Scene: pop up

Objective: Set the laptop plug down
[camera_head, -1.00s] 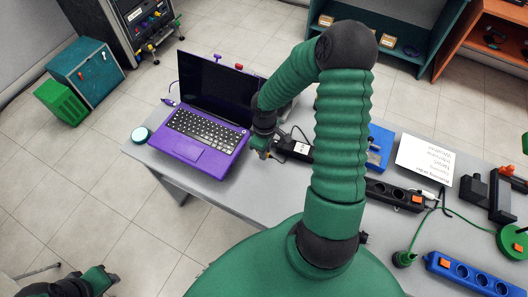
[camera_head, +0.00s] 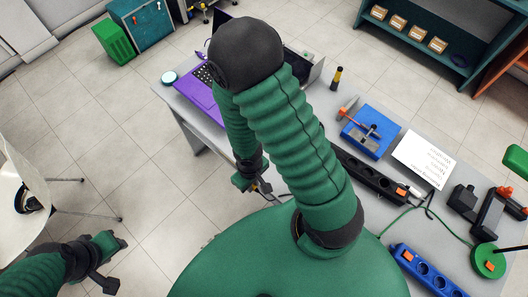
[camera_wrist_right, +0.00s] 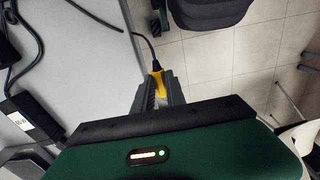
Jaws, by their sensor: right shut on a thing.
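My right gripper (camera_head: 252,180) is at the front edge of the grey table, below the purple laptop (camera_head: 190,87), which my arm partly covers. In the right wrist view its fingers (camera_wrist_right: 157,90) are shut on the laptop plug (camera_wrist_right: 157,76), a small yellow and black piece with a thin black cable leading up. The fingers are over the table edge, with floor beyond. In the head view the plug is too small to make out clearly. My left gripper (camera_head: 108,245) is at lower left, away from the table; its opening is unclear.
The grey table (camera_wrist_right: 75,60) has dark cables and a black adapter (camera_wrist_right: 25,118) with a white label. A black power strip (camera_head: 368,175), blue device (camera_head: 368,132), white sheet (camera_head: 424,158) and blue power strip (camera_head: 425,272) lie to the right. A white chair (camera_head: 20,200) stands at left.

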